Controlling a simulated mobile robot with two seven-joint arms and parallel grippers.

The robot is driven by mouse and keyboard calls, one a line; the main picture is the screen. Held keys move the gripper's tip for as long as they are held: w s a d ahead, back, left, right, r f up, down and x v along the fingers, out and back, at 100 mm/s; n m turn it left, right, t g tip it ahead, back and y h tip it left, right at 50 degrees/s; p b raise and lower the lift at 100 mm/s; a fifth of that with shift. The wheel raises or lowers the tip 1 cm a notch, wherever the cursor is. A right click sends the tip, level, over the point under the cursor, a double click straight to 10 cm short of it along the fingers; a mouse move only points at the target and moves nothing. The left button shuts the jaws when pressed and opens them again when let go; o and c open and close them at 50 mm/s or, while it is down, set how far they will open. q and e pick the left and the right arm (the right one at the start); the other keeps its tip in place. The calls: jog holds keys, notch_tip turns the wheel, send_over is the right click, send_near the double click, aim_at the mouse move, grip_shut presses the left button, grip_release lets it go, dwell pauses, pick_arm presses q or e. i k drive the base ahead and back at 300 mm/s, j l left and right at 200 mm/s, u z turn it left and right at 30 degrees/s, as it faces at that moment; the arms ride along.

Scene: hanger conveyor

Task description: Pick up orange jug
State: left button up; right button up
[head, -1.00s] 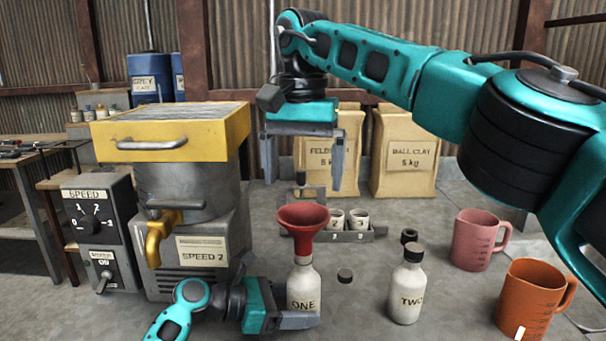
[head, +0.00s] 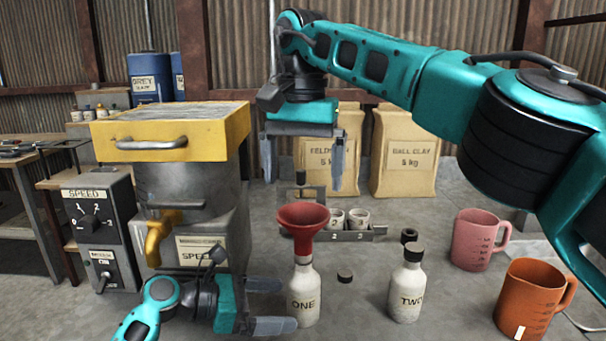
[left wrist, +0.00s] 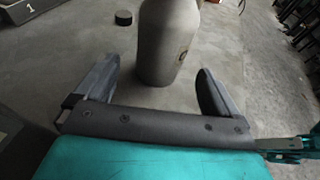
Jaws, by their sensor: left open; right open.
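The orange jug (head: 534,298) stands upright on the bench at the lower right in the head view, its handle to the right. My right gripper (head: 303,180) is open and empty, pointing down high above the bench, well left of the jug. My left gripper (head: 280,306) is open beside bottle ONE (head: 304,294), which stands upright with a red funnel (head: 303,228) in its neck. In the left wrist view the bottle (left wrist: 168,45) stands just beyond the open fingers (left wrist: 158,92), apart from them.
A pink jug (head: 478,240) stands just behind the orange one. Bottle TWO (head: 407,287) with a black cap is left of it. A loose black cap (head: 345,276) lies between the bottles. A yellow-topped mixer (head: 185,170) and speed box (head: 100,225) fill the left.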

aim_at(533, 289)
jog(key=k, duration=1)
